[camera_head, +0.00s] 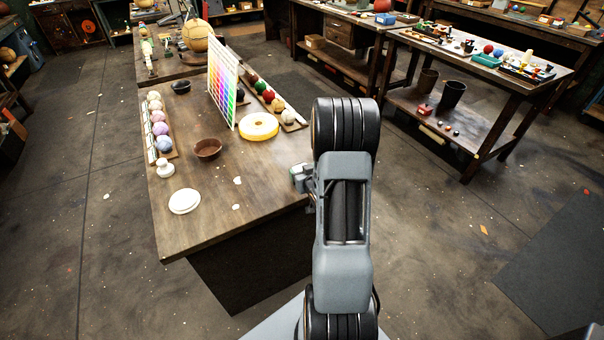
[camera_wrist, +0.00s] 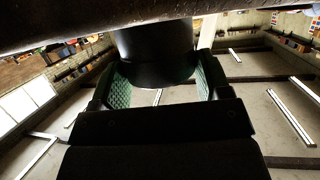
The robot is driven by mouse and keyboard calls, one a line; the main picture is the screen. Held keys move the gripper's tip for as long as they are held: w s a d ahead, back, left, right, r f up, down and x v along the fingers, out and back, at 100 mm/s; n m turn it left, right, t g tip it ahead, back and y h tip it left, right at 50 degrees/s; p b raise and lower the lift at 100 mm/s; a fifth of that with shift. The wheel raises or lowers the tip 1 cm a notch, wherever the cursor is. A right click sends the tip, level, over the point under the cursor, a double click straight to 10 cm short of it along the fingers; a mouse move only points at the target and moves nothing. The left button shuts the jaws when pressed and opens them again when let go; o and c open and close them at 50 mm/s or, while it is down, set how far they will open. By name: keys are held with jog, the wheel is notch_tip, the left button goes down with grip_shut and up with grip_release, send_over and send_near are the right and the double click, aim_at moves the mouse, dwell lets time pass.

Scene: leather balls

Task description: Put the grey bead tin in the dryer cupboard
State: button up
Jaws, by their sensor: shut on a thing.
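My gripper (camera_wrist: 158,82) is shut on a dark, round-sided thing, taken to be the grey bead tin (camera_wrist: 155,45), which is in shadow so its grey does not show. The green padded fingers press on both its sides in the wrist view. In the head view my gripper (camera_head: 302,176) is at the right edge of the brown table, mostly hidden by my arm, and the tin cannot be made out there. I cannot pick out the dryer cupboard for certain.
The brown table (camera_head: 215,225) holds a white disc (camera_head: 184,201), a brown bowl (camera_head: 207,148), a yellow ring (camera_head: 259,126), a colour chart (camera_head: 222,82) and rows of balls. A dark block (camera_head: 255,272) is under its near side. Open floor lies to the right.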

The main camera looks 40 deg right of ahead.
jog(key=shift+f, duration=0.15)
jog(key=o, duration=1)
jog(key=shift+s+r, duration=0.1)
jog(key=shift+r, duration=0.2)
jog(key=p+v, duration=1.1)
jog(key=shift+s+a+r, duration=0.15)
jog(key=shift+s, duration=0.1)
jog(key=shift+p, duration=0.35)
